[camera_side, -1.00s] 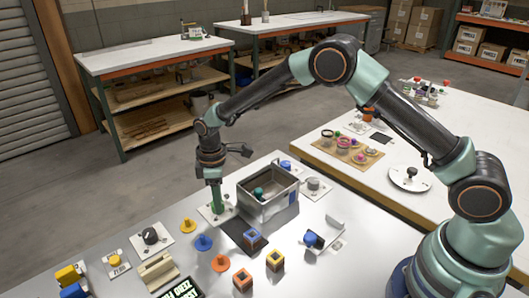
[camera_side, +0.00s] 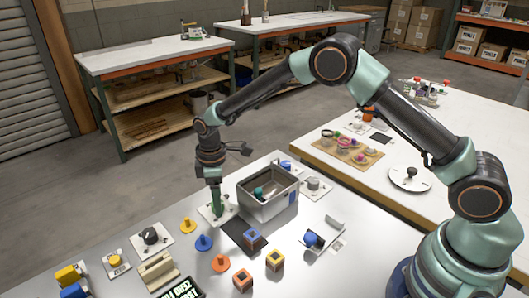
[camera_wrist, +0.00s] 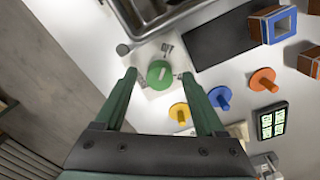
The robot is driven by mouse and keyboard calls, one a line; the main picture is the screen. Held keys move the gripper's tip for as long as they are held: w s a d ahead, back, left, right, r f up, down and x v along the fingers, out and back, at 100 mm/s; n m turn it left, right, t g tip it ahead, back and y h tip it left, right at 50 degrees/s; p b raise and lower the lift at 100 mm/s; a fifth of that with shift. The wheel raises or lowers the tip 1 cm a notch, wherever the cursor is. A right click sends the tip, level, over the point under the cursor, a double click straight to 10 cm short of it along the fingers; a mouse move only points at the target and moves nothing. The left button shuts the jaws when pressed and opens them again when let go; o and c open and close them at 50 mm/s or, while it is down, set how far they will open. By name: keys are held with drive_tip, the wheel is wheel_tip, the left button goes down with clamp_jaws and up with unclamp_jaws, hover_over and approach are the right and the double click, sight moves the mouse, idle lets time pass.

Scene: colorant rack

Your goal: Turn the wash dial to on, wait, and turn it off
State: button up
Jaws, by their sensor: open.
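A round green dial (camera_wrist: 158,74) sits on a white plate (camera_wrist: 152,50) beside the metal tank. It has a pale mark on its top, and I cannot read any lettering that tells on from off. In the side view the plate (camera_side: 205,214) shows, with the dial mostly hidden by my fingers. My gripper (camera_side: 217,206) points down over it. In the wrist view my two green fingers are open, one on each side of the dial. I see gaps beside it, but cannot tell how far down the fingertips reach.
The metal tank (camera_side: 268,208) stands close to the right of my gripper in the side view. A dark mat (camera_wrist: 232,35) lies near the dial. Yellow (camera_side: 188,226), blue (camera_side: 204,243) and orange (camera_side: 220,263) pegged discs and a black dial (camera_side: 150,236) stand nearby.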

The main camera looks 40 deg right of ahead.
wheel_tip(320, 180, up, 12)
idle(0.5)
drive_tip(key=s+d+r+m+t, duration=0.3)
drive_tip(key=s+d+r+m, duration=0.2)
drive_tip(key=s+d+r, duration=0.45)
drive_tip(key=s+d+r+m+t, duration=0.1)
drive_tip(key=s+d+m, duration=0.1)
drive_tip(key=s, duration=0.3)
drive_tip(key=s+d+m+t, duration=0.1)
drive_tip(key=s+d+m, duration=0.2)
drive_tip(key=s, duration=0.3)
drive_tip(key=shift+s+d+r+m+t, duration=0.2)
drive_tip(key=shift+d+r+m+t, duration=0.15)
drive_tip(key=shift+m, duration=0.35)
